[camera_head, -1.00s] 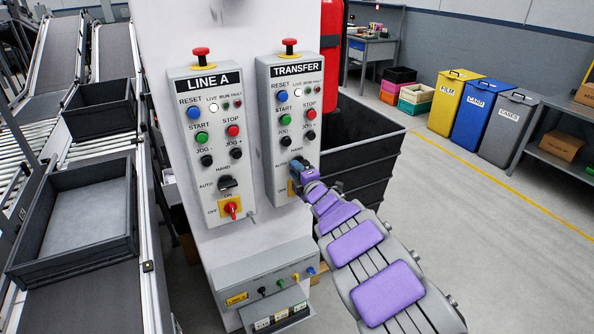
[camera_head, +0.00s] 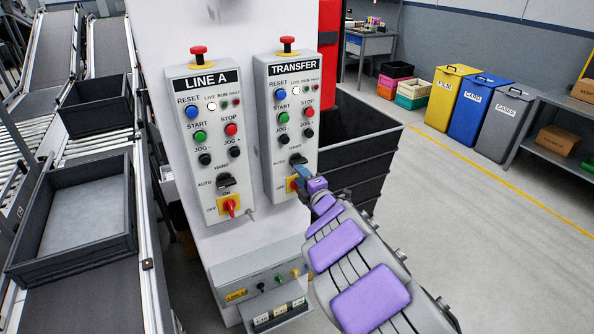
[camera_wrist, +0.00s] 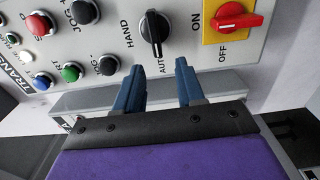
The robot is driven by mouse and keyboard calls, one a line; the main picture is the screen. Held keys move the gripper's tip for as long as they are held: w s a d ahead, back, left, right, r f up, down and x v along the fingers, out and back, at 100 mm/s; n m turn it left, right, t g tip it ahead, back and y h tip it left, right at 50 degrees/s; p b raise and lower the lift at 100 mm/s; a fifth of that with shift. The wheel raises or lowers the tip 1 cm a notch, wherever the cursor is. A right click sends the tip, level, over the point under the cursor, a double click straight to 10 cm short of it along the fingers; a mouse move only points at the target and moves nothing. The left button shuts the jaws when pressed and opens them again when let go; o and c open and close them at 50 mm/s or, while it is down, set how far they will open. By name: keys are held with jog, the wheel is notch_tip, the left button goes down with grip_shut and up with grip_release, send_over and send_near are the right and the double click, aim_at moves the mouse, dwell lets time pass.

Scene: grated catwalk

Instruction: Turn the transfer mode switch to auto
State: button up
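The grey TRANSFER panel (camera_head: 268,130) is on the right of a white pillar. Its black mode switch (camera_head: 297,159) sits low on it and shows more clearly in the wrist view (camera_wrist: 152,32). There, the HAND label is left of the knob and the AUTO label is below it. The knob's long handle lies up and down in that view, its lower end near AUTO. My gripper (camera_wrist: 167,72) has two blue fingers spread with an empty gap. Its tips are just below the knob in the wrist view. In the head view my gripper (camera_head: 301,171) is at the switch's lower right.
A yellow plate with a red ON/OFF switch (camera_wrist: 235,18) is close to the right of the mode switch. The LINE A panel (camera_head: 212,140) stands to the left, with similar controls. A dark bin (camera_head: 365,150) stands behind my arm.

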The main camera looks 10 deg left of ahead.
jog(key=p+v, duration=0.2)
jog(key=v, duration=0.9)
jog(key=shift+s, duration=0.15)
jog(key=shift+f, duration=0.1)
jog(key=d+r+m+h, duration=0.4)
jog(key=d+m+h, duration=0.45)
jog(key=d, duration=0.45)
jog(key=s+d+m+g+h, duration=0.4)
jog(key=s+d+m+h, duration=0.1)
jog(key=s+d+m, duration=0.4)
jog(key=s+a+m+g+y, duration=0.1)
jog(key=s+a+m+g, duration=0.2)
jog(key=s, duration=1.6)
jog(key=s+a+m+g+y, duration=0.2)
jog(key=s+g, duration=0.7)
jog(key=s, duration=1)
jog(key=shift+a+r+m+g, duration=0.15)
jog(key=shift+a+m+g, duration=0.35)
jog(key=shift+m, duration=0.75)
